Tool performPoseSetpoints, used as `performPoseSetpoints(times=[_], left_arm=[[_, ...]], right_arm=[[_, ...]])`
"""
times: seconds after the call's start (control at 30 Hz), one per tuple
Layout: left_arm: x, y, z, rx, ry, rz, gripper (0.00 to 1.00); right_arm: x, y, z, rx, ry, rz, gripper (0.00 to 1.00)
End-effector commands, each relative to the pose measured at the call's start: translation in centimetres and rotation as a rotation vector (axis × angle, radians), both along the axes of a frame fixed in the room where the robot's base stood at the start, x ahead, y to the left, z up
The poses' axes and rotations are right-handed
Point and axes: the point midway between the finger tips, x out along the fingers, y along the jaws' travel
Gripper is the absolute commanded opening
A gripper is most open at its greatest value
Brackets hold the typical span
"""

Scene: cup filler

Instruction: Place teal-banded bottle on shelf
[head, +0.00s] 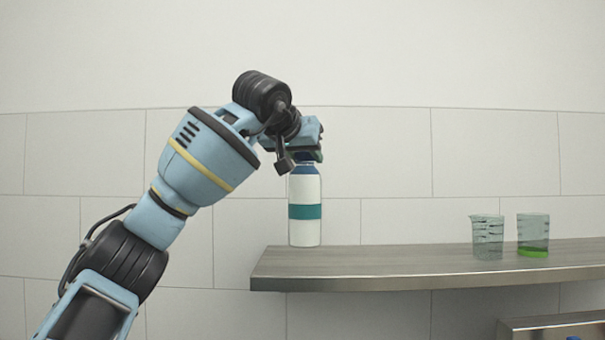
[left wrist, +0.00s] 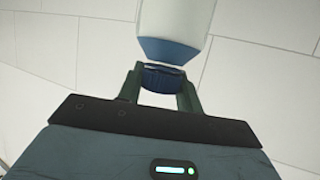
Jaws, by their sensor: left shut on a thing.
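The teal-banded bottle (head: 305,226) is white with a teal band and a blue shoulder. It is upright at the left end of the grey shelf (head: 400,263), its base at the level of the shelf top; I cannot tell for sure whether it touches. My left gripper (head: 308,156) is above it, shut on its dark blue cap. In the left wrist view the two fingers of the left gripper (left wrist: 161,88) clasp the cap, and the white bottle body (left wrist: 175,18) extends beyond them. My right gripper is not in view.
Two clear beakers stand on the shelf to the right: an empty-looking one (head: 487,240) and one with green liquid (head: 533,249). The shelf between the bottle and the beakers is clear. A lower ledge (head: 555,325) is at the bottom right. A tiled wall is behind.

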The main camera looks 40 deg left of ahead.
Motion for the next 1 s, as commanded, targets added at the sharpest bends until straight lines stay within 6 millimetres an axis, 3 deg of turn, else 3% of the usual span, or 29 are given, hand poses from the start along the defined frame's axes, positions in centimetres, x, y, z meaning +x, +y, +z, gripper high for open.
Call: performPoseSetpoints(times=[0.3,0.63,1.0], left_arm=[[0.4,1.2,0.0,0.001,-0.005,-0.001,0.00],[0.4,1.3,-3.1,0.001,-0.004,0.000,0.00],[0.4,1.2,-3.5,-0.001,-0.004,0.000,0.00]], right_arm=[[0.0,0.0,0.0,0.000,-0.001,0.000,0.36],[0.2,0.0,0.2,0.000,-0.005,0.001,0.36],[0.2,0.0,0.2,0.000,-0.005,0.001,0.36]])
